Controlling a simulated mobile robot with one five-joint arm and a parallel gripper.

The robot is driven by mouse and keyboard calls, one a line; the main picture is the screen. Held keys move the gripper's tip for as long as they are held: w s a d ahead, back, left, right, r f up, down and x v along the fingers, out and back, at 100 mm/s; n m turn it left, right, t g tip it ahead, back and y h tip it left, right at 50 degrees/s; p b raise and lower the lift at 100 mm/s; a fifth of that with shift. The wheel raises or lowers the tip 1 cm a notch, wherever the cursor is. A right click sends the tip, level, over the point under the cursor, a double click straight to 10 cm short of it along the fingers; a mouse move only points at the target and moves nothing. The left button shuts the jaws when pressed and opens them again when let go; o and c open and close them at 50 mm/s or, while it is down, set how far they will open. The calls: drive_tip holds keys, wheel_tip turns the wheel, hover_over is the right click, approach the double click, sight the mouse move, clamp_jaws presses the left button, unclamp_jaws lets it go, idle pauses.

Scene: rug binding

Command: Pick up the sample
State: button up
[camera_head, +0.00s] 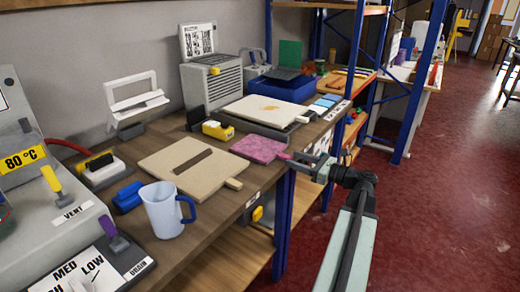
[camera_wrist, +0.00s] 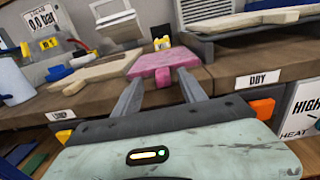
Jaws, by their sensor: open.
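The sample looks to be a flat pink mottled piece (camera_head: 259,148) lying on the wooden bench near its front edge. A short pink tab points toward my gripper. The sample also shows in the wrist view (camera_wrist: 168,59), straight ahead, with its tab between the two finger lines. My gripper (camera_head: 303,160) is open and empty, just right of the tab in the head view. In the wrist view, the fingertips (camera_wrist: 161,77) are on either side of the tab. I cannot tell whether they touch it or reach past it.
A beige board with a brown strip (camera_head: 190,167) lies left of the sample. A pale board on a grey base (camera_head: 265,109) lies behind it. A yellow and black device (camera_head: 217,130) and a blue-handled jug (camera_head: 165,210) also stand on the bench. A blue rack post (camera_head: 417,80) rises at right.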

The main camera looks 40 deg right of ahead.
sight(285, 155)
drive_tip(key=x, duration=0.5)
drive_tip(key=shift+w+d, duration=0.1)
drive_tip(key=shift+d, duration=0.1)
clamp_jaws()
drive_tip(key=shift+r, duration=0.1)
